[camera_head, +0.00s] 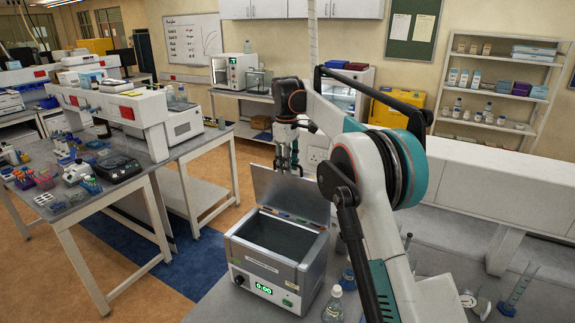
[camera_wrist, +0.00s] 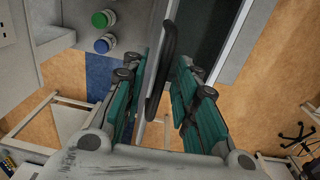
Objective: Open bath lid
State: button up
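The bath (camera_head: 297,270) is a grey metal box with a green display, on the bench in the head view. Its grey lid (camera_head: 290,197) stands raised, roughly upright at the back edge, and the dark basin shows. My gripper (camera_head: 287,165) is at the lid's upper edge.
A clear bottle (camera_head: 333,305) stands right of the bath's front. Two capped bottles, green (camera_wrist: 101,19) and blue (camera_wrist: 104,43), show in the wrist view. A crowded lab bench (camera_head: 165,152) stands to the left, with open floor between.

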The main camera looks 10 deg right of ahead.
jog(key=shift+r, duration=0.1)
jog(key=shift+s+a+r, duration=0.1)
jog(key=shift+r, duration=3.55)
jog(key=shift+s, duration=0.1)
jog(key=s+d+f+m+t+b, duration=0.25)
jog(key=s+b, duration=0.45)
jog(key=s, duration=0.5)
jog(key=s+d+f+m+t+b, duration=0.1)
jog(key=s+d+f+m+b, duration=0.2)
jog(key=s+b, duration=0.65)
jog(key=s+d+f+m+t+b, duration=0.1)
jog(key=s+f+m+t+b, duration=0.2)
jog(key=s+f, duration=2.3)
jog(key=f+m+b, duration=0.1)
jog(key=m+b, duration=0.1)
jog(key=b, duration=0.3)
jog(key=shift+f, duration=0.3)
